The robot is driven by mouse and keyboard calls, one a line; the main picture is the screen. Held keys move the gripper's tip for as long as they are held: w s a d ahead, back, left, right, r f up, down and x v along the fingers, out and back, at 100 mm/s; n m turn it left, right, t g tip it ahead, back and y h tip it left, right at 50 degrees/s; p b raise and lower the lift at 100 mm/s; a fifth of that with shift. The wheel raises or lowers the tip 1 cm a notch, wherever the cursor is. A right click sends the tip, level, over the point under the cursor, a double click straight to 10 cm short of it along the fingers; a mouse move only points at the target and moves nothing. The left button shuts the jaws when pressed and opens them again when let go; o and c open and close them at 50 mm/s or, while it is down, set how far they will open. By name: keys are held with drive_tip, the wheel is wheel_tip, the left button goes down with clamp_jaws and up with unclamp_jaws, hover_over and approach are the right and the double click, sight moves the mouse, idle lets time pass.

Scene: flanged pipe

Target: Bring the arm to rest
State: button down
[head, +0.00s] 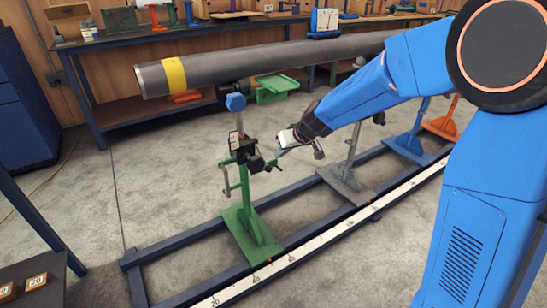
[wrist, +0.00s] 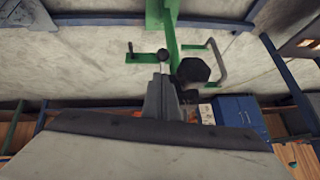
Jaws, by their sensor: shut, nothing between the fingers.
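My gripper (head: 280,154) is at the end of my blue arm, just right of the black clamp on the green stand (head: 243,200). It is shut and empty. I cannot tell whether its tips touch the stand's fittings. In the wrist view the shut grey fingers (wrist: 163,88) point toward the green stand (wrist: 172,35) and its small black-knobbed lever. The arm is stretched out to the left and downward in the head view, below the pipe.
A grey pipe (head: 270,58) with a yellow band runs above my gripper; my arm hides its right end. Grey (head: 345,183), blue (head: 410,148) and orange (head: 441,128) stands line the blue floor rail. A workbench (head: 130,112) runs along the back wall.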

drive_tip(key=s+d+r+m+h, duration=0.1)
drive_tip(key=s+d+r, duration=0.5)
drive_tip(key=s+d, duration=0.3)
drive_tip(key=s+d+r+m+h, duration=0.1)
drive_tip(key=s+d+r, duration=0.5)
drive_tip(key=s, duration=0.5)
drive_tip(key=s+d+f+m+h, duration=0.1)
drive_tip(key=s+d+m, duration=0.1)
drive_tip(key=s+d, duration=0.5)
drive_tip(key=s+d+f+m+h, duration=0.1)
drive_tip(key=s+d+h, duration=0.1)
drive_tip(key=s+d, duration=0.5)
drive_tip(key=s, duration=0.6)
drive_tip(key=shift+f+m+g, duration=0.3)
drive_tip(key=shift+f+m, duration=0.1)
